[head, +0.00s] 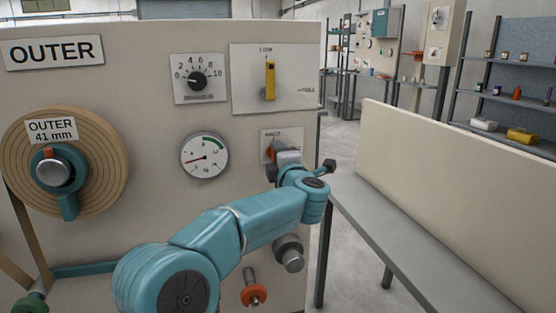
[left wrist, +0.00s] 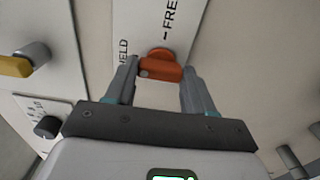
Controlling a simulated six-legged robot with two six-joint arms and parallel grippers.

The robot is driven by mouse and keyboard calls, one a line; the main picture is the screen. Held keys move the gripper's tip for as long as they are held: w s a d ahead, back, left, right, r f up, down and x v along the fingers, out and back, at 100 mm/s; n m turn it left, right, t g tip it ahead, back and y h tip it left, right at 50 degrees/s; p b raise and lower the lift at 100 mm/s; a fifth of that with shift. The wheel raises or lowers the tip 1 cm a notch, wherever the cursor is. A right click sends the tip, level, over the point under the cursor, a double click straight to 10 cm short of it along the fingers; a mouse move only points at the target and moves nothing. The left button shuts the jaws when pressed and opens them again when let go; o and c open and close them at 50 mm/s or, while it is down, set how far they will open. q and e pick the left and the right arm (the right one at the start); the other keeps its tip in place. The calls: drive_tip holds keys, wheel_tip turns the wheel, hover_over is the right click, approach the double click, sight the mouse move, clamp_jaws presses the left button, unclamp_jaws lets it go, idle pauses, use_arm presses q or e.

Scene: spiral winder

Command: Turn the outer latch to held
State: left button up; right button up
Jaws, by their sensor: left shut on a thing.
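The outer latch is a small orange handle on a white plate, in the head view (head: 270,153) and in the left wrist view (left wrist: 160,66). In the wrist view the plate carries a FREE label and a partly hidden label ending in ELD. My left gripper, in the head view (head: 285,155) and in the wrist view (left wrist: 160,75), is at the panel with its two fingers either side of the orange handle, shut on it. In the head view the gripper covers most of the latch. I cannot tell exactly which label the handle points at. My right gripper is not in view.
The panel also bears a yellow lever (head: 269,80), a black dial (head: 197,80), a round gauge (head: 205,156) and an orange knob (head: 253,294). A tan OUTER roll (head: 110,160) is at left. A grey bench (head: 420,240) with a cream back board stands at right.

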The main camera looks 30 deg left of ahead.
use_arm(q)
drive_tip(key=o, duration=1)
drive_tip(key=shift+o, duration=0.2)
drive_tip(key=b+v, duration=0.1)
drive_tip(key=v, duration=1.5)
drive_tip(key=shift+d, duration=0.15)
